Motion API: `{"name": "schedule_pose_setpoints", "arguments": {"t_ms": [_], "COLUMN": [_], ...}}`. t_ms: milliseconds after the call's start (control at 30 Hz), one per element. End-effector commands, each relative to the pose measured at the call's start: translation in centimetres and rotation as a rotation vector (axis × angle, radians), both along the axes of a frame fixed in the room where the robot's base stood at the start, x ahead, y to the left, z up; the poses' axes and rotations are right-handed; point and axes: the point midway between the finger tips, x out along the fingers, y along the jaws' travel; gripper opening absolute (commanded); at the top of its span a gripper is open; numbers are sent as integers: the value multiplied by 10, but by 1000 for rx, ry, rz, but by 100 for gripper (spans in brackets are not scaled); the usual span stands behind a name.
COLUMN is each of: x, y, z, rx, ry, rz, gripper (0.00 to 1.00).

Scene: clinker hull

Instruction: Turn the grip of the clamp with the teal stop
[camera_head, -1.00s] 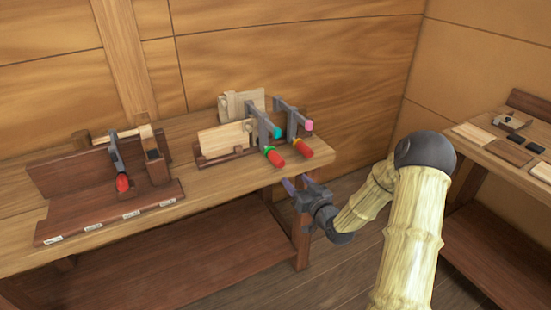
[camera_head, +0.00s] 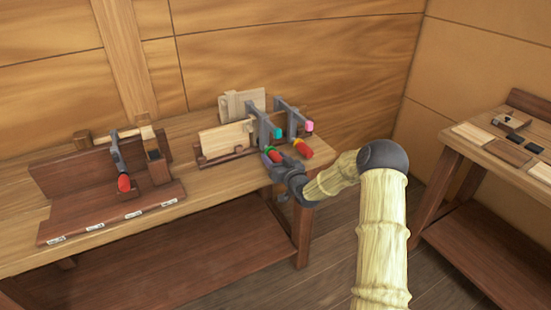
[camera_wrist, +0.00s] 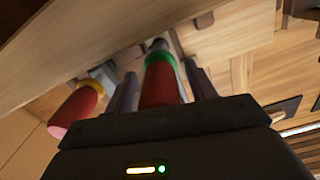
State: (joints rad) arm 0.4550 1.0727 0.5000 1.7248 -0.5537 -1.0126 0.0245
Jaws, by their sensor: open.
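The clamp with the teal stop (camera_head: 277,133) stands at the right end of the long bench, its grey bar (camera_head: 264,128) beside pale boards. Its red grip with a green ring points toward me; in the wrist view this grip (camera_wrist: 160,84) sits between my two fingers. My gripper (camera_head: 279,161) is at the bench's front edge, open around the grip, one finger on each side. I cannot tell whether either finger touches it. The teal stop does not show in the wrist view.
Close on the right is the clamp with a pink stop (camera_head: 309,126); its yellow-ringed red grip (camera_wrist: 76,112) is just outside my fingers in the wrist view. A third clamp with a red grip (camera_head: 124,183) stands on a dark rack at left. A side bench (camera_head: 470,150) is at right.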

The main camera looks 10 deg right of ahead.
Motion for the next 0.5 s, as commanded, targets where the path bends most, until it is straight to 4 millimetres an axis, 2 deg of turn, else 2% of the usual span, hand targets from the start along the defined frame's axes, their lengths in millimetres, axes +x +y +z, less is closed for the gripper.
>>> {"name": "schedule_pose_setpoints", "arguments": {"t_ms": [233, 267, 467, 500], "x": [1, 1, 1, 0], "y": [2, 2, 2, 2], "z": [0, 0, 0, 0], "rx": [0, 0, 0, 0], "ry": [1, 1, 1, 1], "rz": [2, 2, 2, 2], "gripper": [56, 52, 12, 11]}}
